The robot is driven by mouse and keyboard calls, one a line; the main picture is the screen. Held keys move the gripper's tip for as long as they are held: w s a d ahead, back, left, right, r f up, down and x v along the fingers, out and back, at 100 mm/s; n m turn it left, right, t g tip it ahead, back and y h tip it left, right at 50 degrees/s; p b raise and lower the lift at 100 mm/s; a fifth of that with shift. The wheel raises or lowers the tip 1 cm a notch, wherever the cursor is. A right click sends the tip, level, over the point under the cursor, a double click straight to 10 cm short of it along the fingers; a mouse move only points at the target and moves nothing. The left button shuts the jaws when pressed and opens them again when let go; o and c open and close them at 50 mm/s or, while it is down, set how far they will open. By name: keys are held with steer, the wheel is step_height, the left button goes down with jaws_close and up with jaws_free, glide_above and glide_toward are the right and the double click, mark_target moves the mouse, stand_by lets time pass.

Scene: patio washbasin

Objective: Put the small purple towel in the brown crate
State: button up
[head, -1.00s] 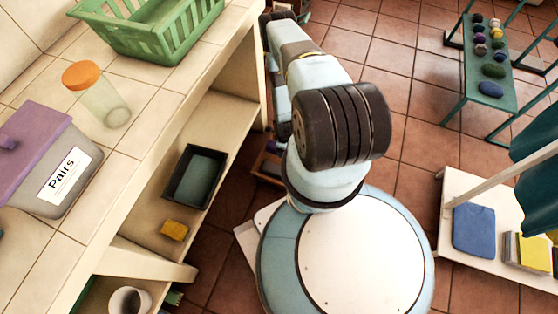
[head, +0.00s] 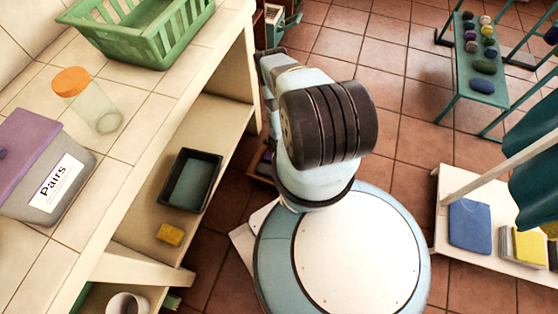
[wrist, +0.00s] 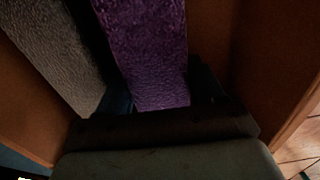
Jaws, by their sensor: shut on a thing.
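The small purple towel (wrist: 148,55) shows in the wrist view as a textured purple strip running down between my fingers. My gripper (wrist: 163,95) is shut on it. A grey towel-like piece (wrist: 48,50) lies to its left, with a dark gap between. Brown walls (wrist: 275,60) stand on both sides; they look like a crate's, but I cannot tell whether it is the brown crate. In the head view my arm hides the gripper. A small brown-edged box (head: 264,165) with dark bluish contents is partly hidden between the counter and my arm.
A tiled counter fills the left, with a green basket (head: 150,45), an orange-lidded jar (head: 97,108) and a grey "Pairs" box (head: 60,190). Its shelf holds a black tray (head: 168,170) and yellow sponge (head: 170,235). A green bench (head: 475,88) and a white low platform (head: 490,258) stand right.

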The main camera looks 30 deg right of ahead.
steer(key=shift+f, duration=0.2)
steer(key=o, duration=0.9)
steer(key=shift+r, duration=6)
